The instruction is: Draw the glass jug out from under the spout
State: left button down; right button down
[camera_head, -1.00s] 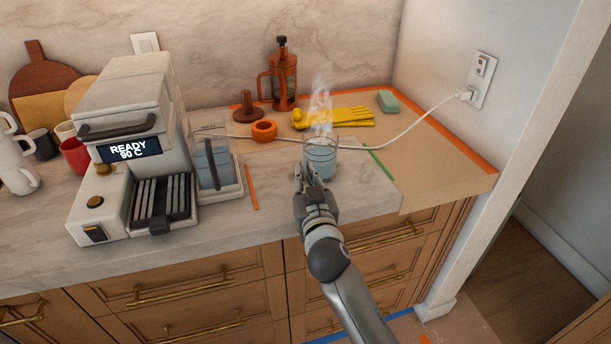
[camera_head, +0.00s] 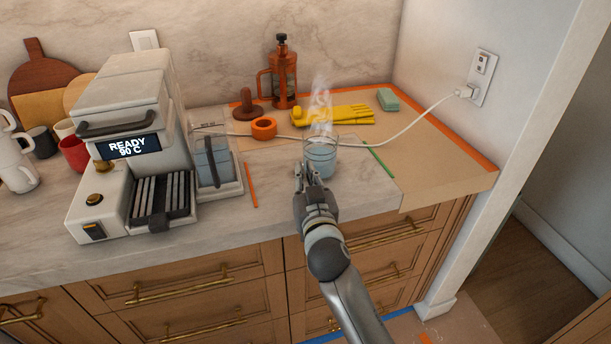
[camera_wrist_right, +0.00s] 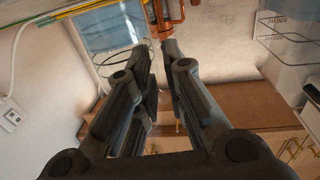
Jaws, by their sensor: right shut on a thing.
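The glass jug (camera_head: 321,158) holds clear liquid and gives off steam. It is upright over the marble counter, to the right of the coffee machine (camera_head: 128,140) and clear of it. I cannot tell whether its base touches the counter. My right gripper (camera_head: 309,178) is at the jug's near side, shut on its handle; the fingers hide most of the handle. In the right wrist view the jug (camera_wrist_right: 108,28) shows at the upper left, beyond the fingertips (camera_wrist_right: 157,55). The machine's display reads READY 90 C. My left gripper is not in view.
A water tank (camera_head: 212,158) stands beside the machine. An orange strip (camera_head: 251,186) and a green strip (camera_head: 379,161) lie either side of the jug.

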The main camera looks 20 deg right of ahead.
jog(key=shift+f+b, duration=0.6)
jog(key=shift+f, duration=0.1)
dwell(1.2)
jog(key=c, duration=1.4)
grip_release()
jog(key=shift+c, duration=0.2)
jog(key=shift+f, duration=0.2)
jog(key=s+a, duration=0.1)
jog(key=s, duration=1.1)
